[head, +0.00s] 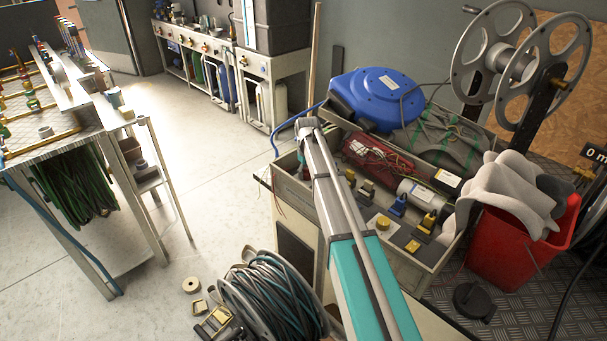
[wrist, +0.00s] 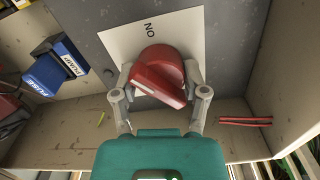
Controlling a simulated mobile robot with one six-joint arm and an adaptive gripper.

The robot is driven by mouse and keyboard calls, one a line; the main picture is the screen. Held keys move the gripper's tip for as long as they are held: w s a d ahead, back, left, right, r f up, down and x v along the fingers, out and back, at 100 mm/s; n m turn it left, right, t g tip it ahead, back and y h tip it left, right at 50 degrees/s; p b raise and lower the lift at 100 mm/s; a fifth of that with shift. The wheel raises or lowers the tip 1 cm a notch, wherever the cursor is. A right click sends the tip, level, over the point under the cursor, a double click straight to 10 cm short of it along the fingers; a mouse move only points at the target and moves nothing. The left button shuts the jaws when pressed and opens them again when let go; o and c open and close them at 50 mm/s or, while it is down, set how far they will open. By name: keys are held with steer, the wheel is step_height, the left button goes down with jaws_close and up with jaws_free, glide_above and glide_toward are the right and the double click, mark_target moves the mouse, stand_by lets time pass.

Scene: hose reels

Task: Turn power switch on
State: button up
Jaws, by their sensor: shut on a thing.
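The power switch (wrist: 158,72) is a red rotary knob with a raised handle bar, on a pale plate (wrist: 120,45) fixed to a grey panel. The plate bears the word ON, upside down in the wrist view. The handle bar lies at a slant, from upper left to lower right. My gripper (wrist: 161,78) has one grey finger on each side of the knob and is shut on it. In the head view my arm reaches to the workbench, and I cannot make out the switch or fingertips there.
Blue labelled blocks (wrist: 48,72) sit left of the switch, and wooden walls border the panel. In the head view a blue hose reel (head: 378,95), a red bucket (head: 522,235) and a coiled hose (head: 268,300) stand close to my arm.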

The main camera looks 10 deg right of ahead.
steer(key=m, duration=0.6)
steer(key=shift+s+d+m, duration=0.1)
steer(key=shift+s+m, duration=0.1)
steer(key=shift+m, duration=0.2)
steer(key=o, duration=1.1)
steer(key=shift+o, duration=0.2)
steer(key=shift+w, duration=0.1)
steer(key=shift+r, duration=0.1)
